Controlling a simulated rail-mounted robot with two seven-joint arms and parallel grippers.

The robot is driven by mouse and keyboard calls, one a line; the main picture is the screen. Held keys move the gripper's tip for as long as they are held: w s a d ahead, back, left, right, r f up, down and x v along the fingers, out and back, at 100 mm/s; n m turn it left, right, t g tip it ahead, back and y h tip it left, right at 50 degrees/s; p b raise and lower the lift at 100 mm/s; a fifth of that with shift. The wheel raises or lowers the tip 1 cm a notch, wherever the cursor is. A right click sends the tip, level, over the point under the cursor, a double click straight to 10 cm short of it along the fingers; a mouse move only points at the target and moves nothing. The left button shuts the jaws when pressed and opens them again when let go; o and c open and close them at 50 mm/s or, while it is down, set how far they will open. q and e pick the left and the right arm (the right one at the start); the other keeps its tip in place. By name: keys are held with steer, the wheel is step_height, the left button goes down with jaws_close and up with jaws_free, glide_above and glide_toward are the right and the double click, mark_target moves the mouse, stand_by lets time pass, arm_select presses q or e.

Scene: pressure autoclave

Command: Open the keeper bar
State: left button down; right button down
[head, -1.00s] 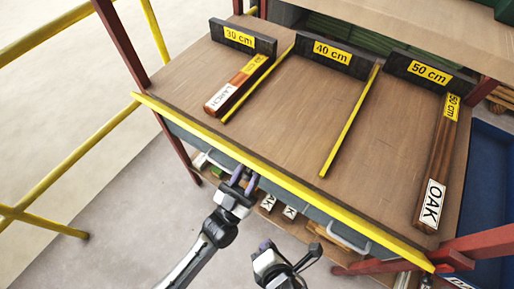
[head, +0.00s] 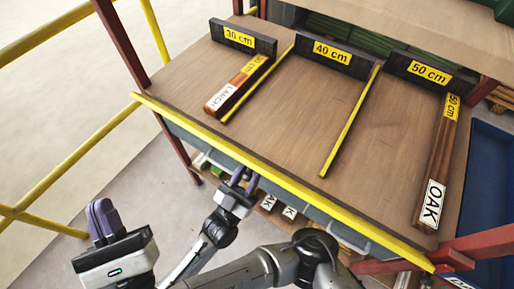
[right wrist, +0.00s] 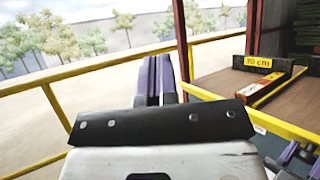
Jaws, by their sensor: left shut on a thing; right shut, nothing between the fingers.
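The keeper bar appears to be the long yellow-topped, grey-faced bar (head: 290,184) along the table's front edge. It has a light handle near its left end (head: 220,164). My left gripper (head: 241,180) is shut at that left handle, its purple fingers against the grey face. The exact grip is small and partly hidden. My right gripper (head: 102,220) is shut and empty, in the air left of the left arm and apart from the bar. Its shut fingers (right wrist: 157,80) also show in the right wrist view, with the bar (right wrist: 255,116) to their right.
On the table (head: 300,125) lie a LARCH piece (head: 236,88) at 30 cm and an OAK piece (head: 437,165) at 50 cm. A yellow railing (head: 85,145) stands left. Red posts (head: 122,42) frame the table. Boards lie on a shelf below. A blue container (head: 490,180) stands right.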

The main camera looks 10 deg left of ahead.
steer(key=w+r+m+t+h, duration=0.4)
steer(key=w+r+m+h, duration=0.2)
steer(key=w+r, duration=0.85)
steer(key=w+d+f+m+g+h, duration=0.2)
steer(key=w+d+f+m+g, duration=0.35)
steer(key=w+f, duration=0.2)
steer(key=w+d+f+m+g+h, duration=0.2)
steer(key=w+d+f+m+g, duration=0.2)
steer(key=w+f+m+g, duration=0.25)
steer(key=d+f+m+g, duration=0.6)
steer(key=d+g, duration=0.3)
steer(key=d, duration=0.1)
steer(key=m+g+y, duration=0.3)
steer(key=m+g, duration=0.2)
glide_above(250, 159)
steer(key=w+d, duration=0.3)
steer(key=f, duration=0.6)
steer(key=shift+w+d+f, duration=0.1)
steer(key=shift+w+f, duration=0.1)
steer(key=shift+s+a+f, duration=0.3)
steer(key=shift+s+f, duration=0.2)
steer(key=shift+s+a+f, duration=0.25)
steer(key=shift+s+f, duration=0.25)
steer(key=shift+s+a+f, duration=0.2)
steer(key=shift+s+f, duration=0.15)
steer(key=shift+s, duration=0.1)
